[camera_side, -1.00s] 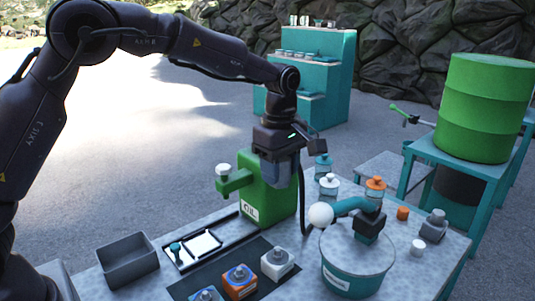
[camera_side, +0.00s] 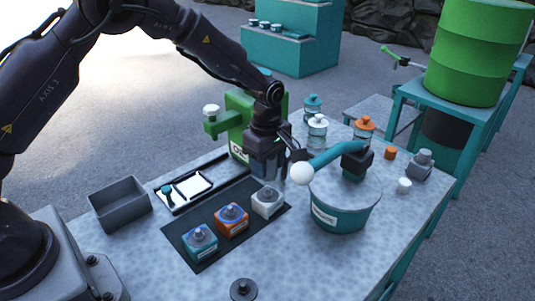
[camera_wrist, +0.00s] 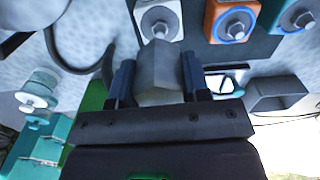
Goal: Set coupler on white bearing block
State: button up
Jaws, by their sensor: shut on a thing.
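The white bearing block (camera_side: 267,203) stands on a dark mat, at the right end of a row of three blocks. It has a grey bolt-like top and also shows at the top of the wrist view (camera_wrist: 158,18). My gripper (camera_side: 266,172) is just behind and above it in the side view. In the wrist view my gripper (camera_wrist: 160,78) is shut on a grey faceted coupler (camera_wrist: 158,66), one finger on each side. The coupler is clear of the block's top in that view. In the side view the coupler is hard to tell apart from the fingers.
An orange block (camera_side: 231,219) and a teal block (camera_side: 200,242) share the mat (camera_side: 185,268). A green oil can (camera_side: 238,105) stands behind my gripper. A teal tub (camera_side: 341,212) with a teal lever and white ball (camera_side: 302,173) is close on the right. A grey bin (camera_side: 119,204) is left.

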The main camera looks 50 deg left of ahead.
aim_at(267, 188)
jog(key=shift+f, duration=2.7)
jog(key=o, duration=1.2)
jog(key=shift+c, duration=0.2)
jog(key=shift+r, duration=0.1)
